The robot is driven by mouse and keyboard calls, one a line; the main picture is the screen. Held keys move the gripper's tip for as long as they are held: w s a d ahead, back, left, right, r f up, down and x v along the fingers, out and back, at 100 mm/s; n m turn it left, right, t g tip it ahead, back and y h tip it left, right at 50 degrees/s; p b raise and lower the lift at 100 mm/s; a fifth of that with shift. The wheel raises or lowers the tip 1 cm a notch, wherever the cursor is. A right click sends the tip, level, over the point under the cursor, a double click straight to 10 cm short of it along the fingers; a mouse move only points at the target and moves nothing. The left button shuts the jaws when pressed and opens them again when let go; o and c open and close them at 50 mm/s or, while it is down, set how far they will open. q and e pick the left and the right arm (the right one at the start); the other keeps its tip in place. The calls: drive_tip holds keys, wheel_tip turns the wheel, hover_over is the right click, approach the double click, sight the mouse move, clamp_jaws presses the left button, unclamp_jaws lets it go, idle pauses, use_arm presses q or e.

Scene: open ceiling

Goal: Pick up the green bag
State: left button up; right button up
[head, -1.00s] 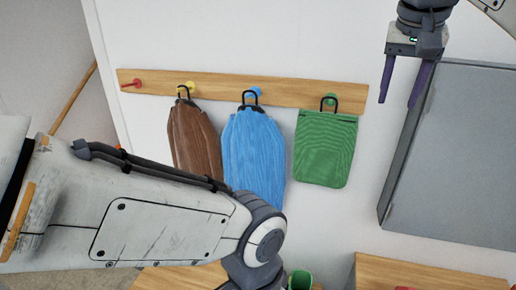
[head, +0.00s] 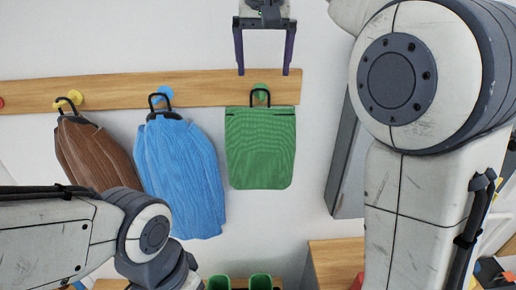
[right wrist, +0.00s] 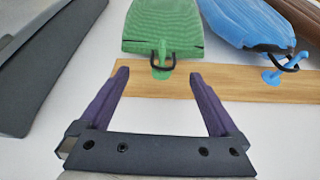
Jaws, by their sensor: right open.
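The green bag (head: 260,150) hangs by a dark loop from a green peg on the wooden wall rail (head: 200,93). My right gripper (head: 262,72) is open and empty, just above the bag's loop in the head view, fingers pointing down. In the right wrist view the green bag (right wrist: 163,27) lies beyond the open purple fingers of the right gripper (right wrist: 160,75), its loop roughly centred between them. The fingers appear apart from the loop. My left arm shows at lower left in the head view, but its gripper is out of frame.
A blue coat (head: 180,170) hangs left of the bag, and a brown coat (head: 95,155) hangs further left. A red peg (head: 2,103) is bare. A grey panel (head: 345,165) stands on the right. Wooden furniture (head: 335,262) and green boots (head: 260,282) are below.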

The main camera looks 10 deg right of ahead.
sight(260, 93)
drive_tip(key=x, duration=0.4)
drive_tip(key=shift+w+a, duration=0.1)
drive_tip(key=shift+w, duration=0.1)
drive_tip(key=p+x, duration=0.1)
drive_tip(key=x, duration=0.3)
drive_tip(key=shift+w+a+p, duration=0.15)
drive_tip(key=shift+w+p, duration=0.1)
drive_tip(key=shift+p, duration=0.1)
drive_tip(key=shift+w+f, duration=0.15)
drive_tip(key=shift+f, duration=0.3)
drive_tip(key=shift+c, duration=0.3)
clamp_jaws()
